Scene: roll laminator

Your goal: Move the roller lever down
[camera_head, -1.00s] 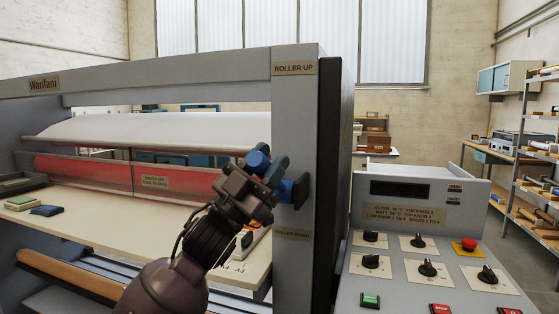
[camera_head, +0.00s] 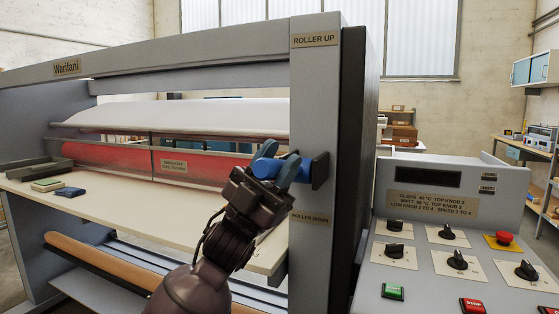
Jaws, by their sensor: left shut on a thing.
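The blue roller lever (camera_head: 307,172) sticks out to the left from a dark plate on the grey front post of the laminator. It sits between the ROLLER UP label (camera_head: 314,39) above and the ROLLER DOWN label (camera_head: 311,218) below, closer to the lower one. It looks about level. My left gripper (camera_head: 277,170) comes up from below and is shut on the lever, with its bluish fingers around it. The fingers hide part of the lever. My right gripper is out of view.
The laminator's cream feed table (camera_head: 130,205) lies left of the post, with small pads (camera_head: 70,191) at its far left. Red and white rollers (camera_head: 205,165) run behind it. Right of the post stands a control panel (camera_head: 410,290) with knobs and a red stop button (camera_head: 504,238).

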